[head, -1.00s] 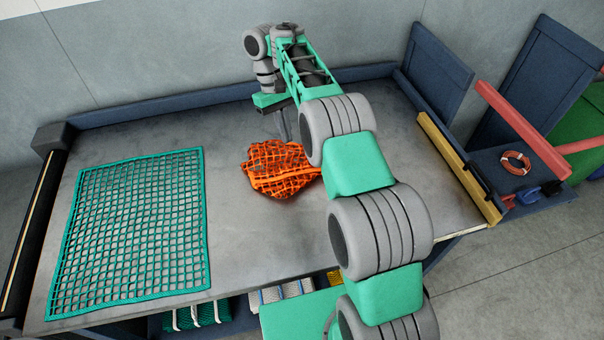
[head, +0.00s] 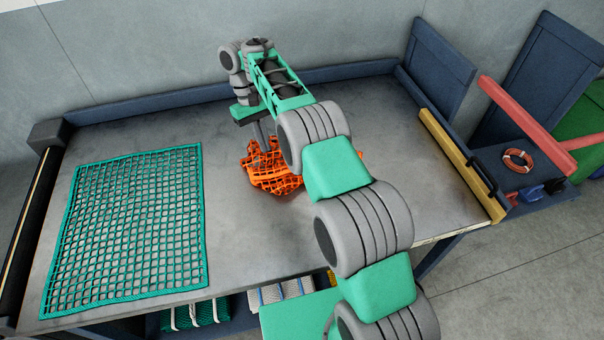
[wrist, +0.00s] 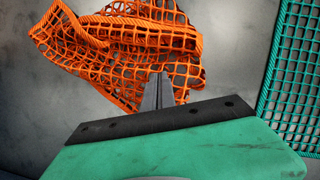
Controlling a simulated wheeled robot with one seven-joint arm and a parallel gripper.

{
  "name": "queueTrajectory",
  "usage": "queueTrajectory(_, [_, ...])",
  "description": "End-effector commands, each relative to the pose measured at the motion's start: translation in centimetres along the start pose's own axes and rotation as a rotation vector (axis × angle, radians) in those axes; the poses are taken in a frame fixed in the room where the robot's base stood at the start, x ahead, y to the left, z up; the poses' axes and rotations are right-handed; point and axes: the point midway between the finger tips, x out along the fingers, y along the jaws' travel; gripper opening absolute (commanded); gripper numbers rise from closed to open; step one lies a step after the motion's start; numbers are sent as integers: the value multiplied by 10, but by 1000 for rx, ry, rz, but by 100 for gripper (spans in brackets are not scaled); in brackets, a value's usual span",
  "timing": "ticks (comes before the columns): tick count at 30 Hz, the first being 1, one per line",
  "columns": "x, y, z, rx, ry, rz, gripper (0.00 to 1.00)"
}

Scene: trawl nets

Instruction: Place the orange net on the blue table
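The orange net (head: 272,176) lies bunched on the grey worktop, partly hidden behind my arm in the head view. In the wrist view the net (wrist: 130,45) is folded and loose, spread above my fingertips. My gripper (head: 262,135) is at the net's upper left part in the head view. In the wrist view its two fingers (wrist: 157,80) are close together with net cords at their tips, and it looks shut on the net. A dark blue surface (head: 497,160) on the right holds an orange ring; I cannot tell if it is the blue table.
A green net (head: 125,230) lies flat on the left of the worktop (head: 225,265). A yellow rail (head: 460,165) edges the worktop's right side. Red bars (head: 525,120) and blue panels (head: 440,65) stand beyond. Rolled nets sit on a shelf below the front edge.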

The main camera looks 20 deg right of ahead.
Motion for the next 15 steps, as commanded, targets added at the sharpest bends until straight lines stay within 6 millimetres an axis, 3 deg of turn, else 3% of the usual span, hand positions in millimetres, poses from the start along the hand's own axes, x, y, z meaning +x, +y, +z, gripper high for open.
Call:
queueTrajectory(1, [12, 0, -5, 0, 0, 0, 0])
queueTrajectory(6, [29, 0, -11, 0, 1, 0, 0])
queueTrajectory(15, [28, 0, -10, 0, 0, 0, 0])
